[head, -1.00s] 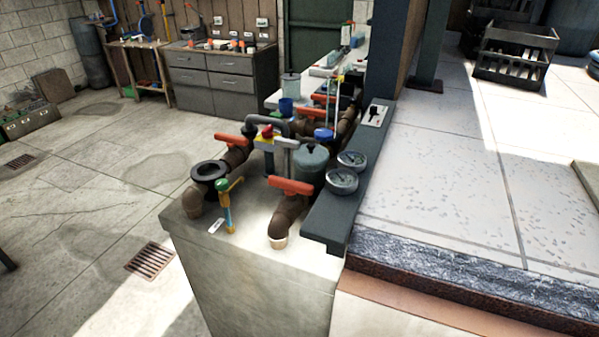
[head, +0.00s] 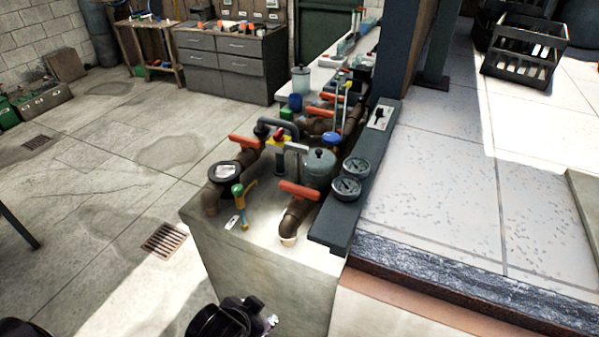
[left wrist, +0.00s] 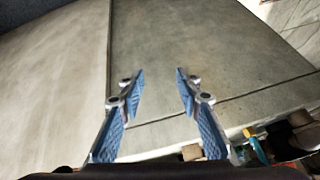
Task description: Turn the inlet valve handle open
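Several orange-red valve handles sit on brown pipes on a concrete block (head: 265,275): a near one (head: 299,190), a left one (head: 245,142) and a farther one (head: 322,111). I cannot tell which is the inlet handle. My left gripper (head: 268,322) shows partly at the bottom edge of the head view, in front of and below the block's top, apart from the handles. In the left wrist view its blue-padded fingers (left wrist: 160,78) are spread with nothing between them, facing a bare concrete surface. My right gripper is not in view.
A green-yellow tap (head: 240,203), a grey canister (head: 319,168) and two gauges (head: 346,188) crowd around the pipes. A dark ledge (head: 335,225) borders the block on the right. A floor grate (head: 164,240) lies left; the floor there is clear.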

